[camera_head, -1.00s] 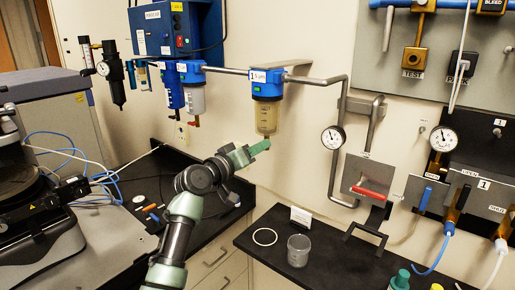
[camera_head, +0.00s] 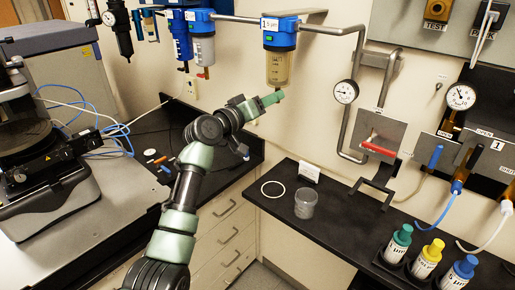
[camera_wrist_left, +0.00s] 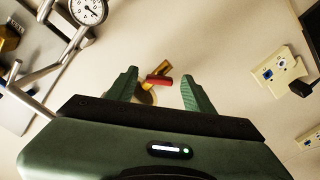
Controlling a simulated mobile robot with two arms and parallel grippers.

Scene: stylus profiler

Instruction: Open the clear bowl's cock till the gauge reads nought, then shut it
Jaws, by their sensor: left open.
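The clear, amber-tinted bowl (camera_head: 278,68) hangs under a blue filter head (camera_head: 280,34) on the wall pipe. A round gauge (camera_head: 345,92) is on the pipe right of the bowl; a gauge also shows in the wrist view (camera_wrist_left: 88,10). Its reading is too small to tell.
More filter bowls (camera_head: 201,50) hang to the left. A plate with a red handle (camera_head: 378,147) is on the wall at right. The black bench below holds a clear cup (camera_head: 305,203), a white ring (camera_head: 273,189) and several capped bottles (camera_head: 398,243).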

